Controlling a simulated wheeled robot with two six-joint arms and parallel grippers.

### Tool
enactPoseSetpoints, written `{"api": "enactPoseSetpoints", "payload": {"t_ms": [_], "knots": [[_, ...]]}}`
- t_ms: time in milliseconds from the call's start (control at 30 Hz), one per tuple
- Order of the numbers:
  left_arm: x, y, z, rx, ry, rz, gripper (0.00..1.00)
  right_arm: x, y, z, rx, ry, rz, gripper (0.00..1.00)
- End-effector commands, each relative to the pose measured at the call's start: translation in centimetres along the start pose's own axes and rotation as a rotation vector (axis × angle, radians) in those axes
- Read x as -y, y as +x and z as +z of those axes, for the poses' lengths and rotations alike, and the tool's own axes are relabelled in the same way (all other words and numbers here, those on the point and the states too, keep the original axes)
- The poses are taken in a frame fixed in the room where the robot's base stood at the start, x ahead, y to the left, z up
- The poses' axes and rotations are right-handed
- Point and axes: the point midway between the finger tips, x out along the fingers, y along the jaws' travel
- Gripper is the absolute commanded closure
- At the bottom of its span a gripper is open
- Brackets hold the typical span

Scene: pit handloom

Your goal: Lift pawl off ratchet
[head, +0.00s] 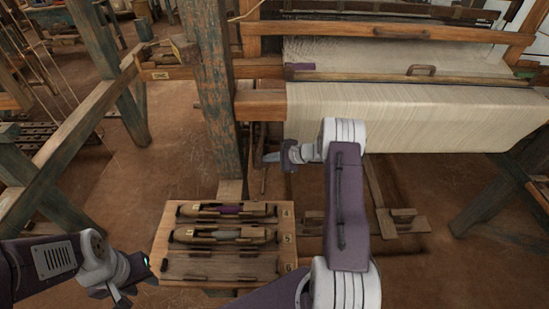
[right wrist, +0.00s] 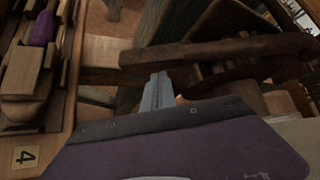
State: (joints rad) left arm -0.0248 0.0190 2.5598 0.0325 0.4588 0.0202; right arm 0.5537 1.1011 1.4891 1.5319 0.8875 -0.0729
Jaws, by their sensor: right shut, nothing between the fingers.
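My right gripper (head: 268,158) is shut and empty, at the left end of the cloth roll, beside the blue-green post. It also shows in the right wrist view (right wrist: 160,77), its fingertips together just below a long dark wooden bar (right wrist: 215,50). This bar may be the pawl; I cannot tell for sure. A dark shape behind the bar may be part of the ratchet, but it is too dim to make out. I cannot tell whether the fingertips touch the bar. My left gripper (head: 133,278) is low at the left, its jaws unclear.
A wooden shuttle board (head: 160,240) with shuttles stands below my right gripper. The weathered post (head: 212,90) rises just left of that gripper. The cream cloth roll (head: 420,115) is to its right. Treadles (head: 400,220) lie near the floor.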

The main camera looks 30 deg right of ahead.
Motion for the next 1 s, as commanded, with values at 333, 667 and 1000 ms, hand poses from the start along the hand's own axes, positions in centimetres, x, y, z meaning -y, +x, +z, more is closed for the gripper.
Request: {"api": "enactPoseSetpoints", "payload": {"t_ms": [333, 667, 1000], "knots": [[0.0, -0.2, 0.0, 0.0, 0.0, 0.0, 0.64, -0.1, -0.3, 0.7, -0.001, 0.001, 0.001, 1.0], [0.0, 0.2, 0.0, 0.0, 0.0, 0.0, 0.64, 0.2, -1.1, 1.6, 0.0, 0.0, 0.001, 1.0], [0.0, 1.9, 0.2, 0.0, 0.0, 0.0, 0.64, -0.5, -0.2, 0.4, 0.002, -0.001, 0.001, 1.0]]}}
